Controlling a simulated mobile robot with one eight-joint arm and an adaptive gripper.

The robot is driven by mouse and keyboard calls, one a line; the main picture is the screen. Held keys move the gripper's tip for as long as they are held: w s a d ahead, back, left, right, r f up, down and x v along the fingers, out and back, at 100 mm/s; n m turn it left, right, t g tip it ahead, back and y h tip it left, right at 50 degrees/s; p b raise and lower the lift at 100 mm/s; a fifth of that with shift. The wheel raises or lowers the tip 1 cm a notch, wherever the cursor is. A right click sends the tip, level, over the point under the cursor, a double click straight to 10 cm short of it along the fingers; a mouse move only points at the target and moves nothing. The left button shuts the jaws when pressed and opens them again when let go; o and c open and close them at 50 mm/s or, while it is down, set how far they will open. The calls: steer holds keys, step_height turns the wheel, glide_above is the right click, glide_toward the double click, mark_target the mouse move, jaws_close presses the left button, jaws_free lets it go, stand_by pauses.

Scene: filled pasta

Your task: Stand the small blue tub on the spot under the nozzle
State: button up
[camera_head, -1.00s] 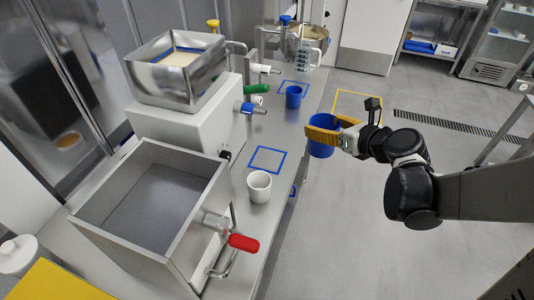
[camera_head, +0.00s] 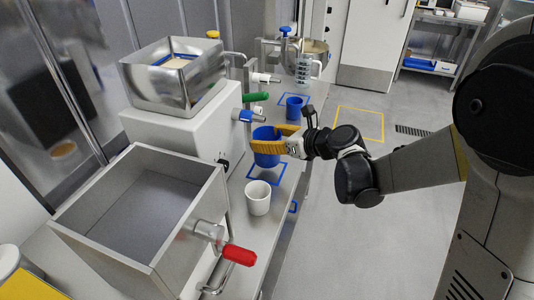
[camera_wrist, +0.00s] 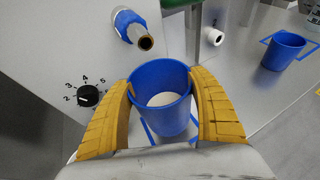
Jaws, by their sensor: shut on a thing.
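My gripper (camera_head: 281,142) has yellow fingers shut around a blue tub (camera_head: 265,158). It holds the tub upright, seemingly above the blue square outline (camera_head: 250,178) on the steel counter. In the wrist view the held tub (camera_wrist: 160,80) sits between both fingers, with a pale round patch at its bottom. The nozzle (camera_head: 243,116) with a blue collar is left of the tub; in the wrist view the nozzle (camera_wrist: 145,43) is beyond its rim, not over its mouth. A second blue tub (camera_head: 294,107) stands in a farther blue square; it looks smaller but is farther off.
A steel hopper with a red handle (camera_head: 239,255) is close by. A green handle (camera_head: 256,97) and a measuring jug (camera_head: 303,72) are farther back. Open floor lies to the right.

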steer(key=shift+f+b, duration=1.05)
steer(key=shift+f, duration=0.95)
steer(key=shift+f, duration=0.15)
steer(key=o, duration=1.3)
steer(key=shift+c, duration=0.2)
